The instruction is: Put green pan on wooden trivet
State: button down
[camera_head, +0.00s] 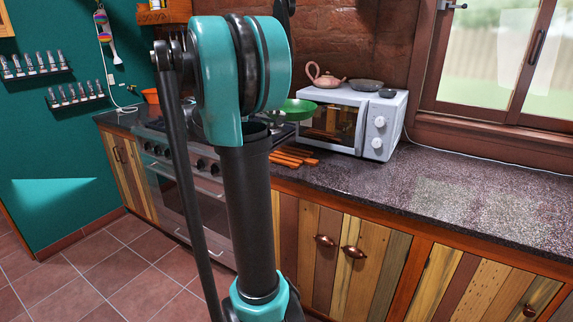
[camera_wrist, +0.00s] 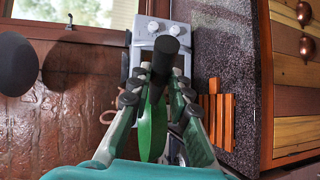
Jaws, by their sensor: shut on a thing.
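The green pan (camera_head: 297,110) is in the air in front of the microwave, partly hidden by my arm in the head view. In the wrist view the green pan (camera_wrist: 153,130) shows edge-on between my fingers, with its black handle sticking out past the fingertips. My gripper (camera_wrist: 160,78) is shut on the pan near its handle. The wooden trivet (camera_head: 292,157), made of orange-brown slats, lies on the counter below the pan and left of the microwave. The trivet (camera_wrist: 216,118) is right of my gripper in the wrist view, apart from the pan, and its top looks bare.
A white microwave (camera_head: 377,128) stands on the counter, with a pink teapot (camera_head: 324,77), a grey pan (camera_head: 366,85) and a small dark bowl (camera_head: 388,93) on top. The stove (camera_head: 190,185) is at the left. The counter (camera_head: 470,190) right of the microwave is clear.

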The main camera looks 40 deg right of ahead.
notch_tip(320, 180, down, 18)
dwell(0.6)
jog(key=c, duration=1.4)
grip_release()
jog(key=shift+c, duration=0.2)
jog(key=shift+a, duration=0.1)
jog(key=v, duration=1.1)
jog(key=s+a+f+n+t+y, duration=0.1)
jog(key=s+a+f+t+y, duration=0.1)
jog(key=s+a+f+y, duration=0.3)
jog(key=s+a+f+n+t+y, duration=0.1)
jog(key=s+a+f+t+y, duration=0.2)
jog(key=a, duration=0.6)
jog(key=s+a+f+n+t+y, duration=0.1)
jog(key=s+a+f+t+y, duration=0.2)
jog(key=s+a+f+y, duration=0.4)
jog(key=shift+s+a+f, duration=0.15)
jog(key=shift+s+f, duration=0.3)
jog(key=shift+f, duration=0.2)
jog(key=shift+s+a+f, duration=0.15)
jog(key=shift+s+f, duration=0.3)
jog(key=shift+f, duration=0.2)
